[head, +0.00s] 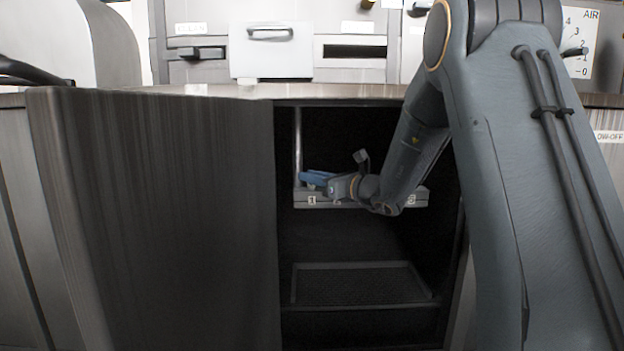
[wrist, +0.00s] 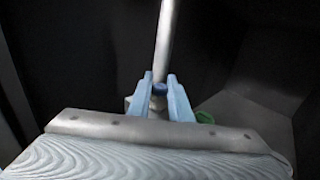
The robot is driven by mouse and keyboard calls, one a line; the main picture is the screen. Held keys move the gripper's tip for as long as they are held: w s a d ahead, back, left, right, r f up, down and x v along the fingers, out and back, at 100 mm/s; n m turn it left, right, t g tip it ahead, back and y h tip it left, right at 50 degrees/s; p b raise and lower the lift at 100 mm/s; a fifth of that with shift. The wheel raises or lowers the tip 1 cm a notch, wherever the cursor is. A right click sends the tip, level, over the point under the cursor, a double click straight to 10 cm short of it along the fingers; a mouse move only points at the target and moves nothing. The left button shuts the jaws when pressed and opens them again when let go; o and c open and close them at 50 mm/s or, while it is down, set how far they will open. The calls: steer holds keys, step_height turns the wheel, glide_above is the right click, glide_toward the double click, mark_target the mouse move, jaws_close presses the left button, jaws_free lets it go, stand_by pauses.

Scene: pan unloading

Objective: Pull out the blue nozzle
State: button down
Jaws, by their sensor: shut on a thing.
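The blue nozzle (wrist: 159,89) shows in the wrist view as a small dark blue piece between my gripper's two light blue fingers, at the foot of a pale metal pipe (wrist: 166,40). My gripper (wrist: 160,84) is shut on it. In the head view my gripper (head: 309,178) reaches into the open cabinet, just above the left end of a grey numbered bar (head: 345,204), near the label 1. There the nozzle is hidden by the gripper. How much of the nozzle is still seated cannot be told.
A green piece (wrist: 205,117) lies just right of the fingers. The cabinet's dark interior surrounds the arm, with an open door (head: 170,220) at left. A dark tray (head: 365,267) sits below the bar. Drawers and the countertop (head: 340,91) are above.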

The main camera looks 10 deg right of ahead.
steer(key=shift+r, duration=0.45)
steer(key=shift+r+p, duration=0.95)
steer(key=shift+r, duration=1.25)
